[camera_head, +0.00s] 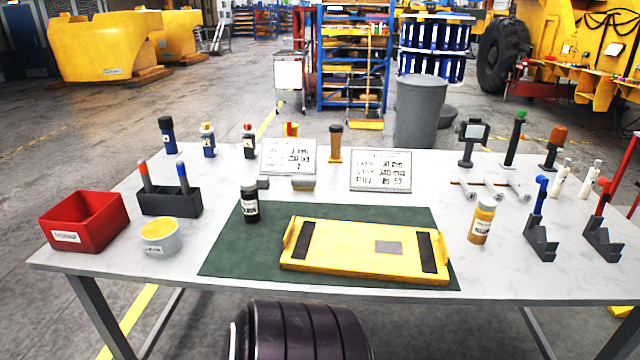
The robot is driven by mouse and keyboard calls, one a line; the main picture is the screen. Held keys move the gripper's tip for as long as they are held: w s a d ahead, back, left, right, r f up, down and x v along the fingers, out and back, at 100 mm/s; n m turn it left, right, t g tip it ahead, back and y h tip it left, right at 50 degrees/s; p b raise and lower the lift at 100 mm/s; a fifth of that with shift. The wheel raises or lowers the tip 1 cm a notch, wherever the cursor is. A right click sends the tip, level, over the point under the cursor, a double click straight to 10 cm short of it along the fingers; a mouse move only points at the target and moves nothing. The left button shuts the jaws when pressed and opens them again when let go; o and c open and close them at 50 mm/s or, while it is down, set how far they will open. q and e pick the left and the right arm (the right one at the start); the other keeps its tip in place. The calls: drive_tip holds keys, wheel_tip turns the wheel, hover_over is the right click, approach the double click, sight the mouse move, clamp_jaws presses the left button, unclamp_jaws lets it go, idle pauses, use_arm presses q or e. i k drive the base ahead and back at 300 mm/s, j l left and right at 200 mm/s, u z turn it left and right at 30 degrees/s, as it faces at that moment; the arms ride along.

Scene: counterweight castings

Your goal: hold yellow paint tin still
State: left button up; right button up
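The yellow paint tin (160,250) stands upright on the left front of the table, an open tin with a pale labelled wall and yellow inside. It stands in front of the black holder and to the right of the red bin, apart from both. Nothing touches it from above. Neither of my grippers shows in this view, so their state is hidden.
A red bin (62,240) and a black holder (168,204) with two markers stand near the tin. A yellow-labelled bottle (482,222) stands right.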

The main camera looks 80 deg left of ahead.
sight(481, 222)
drive_tip(key=u, duration=2.25)
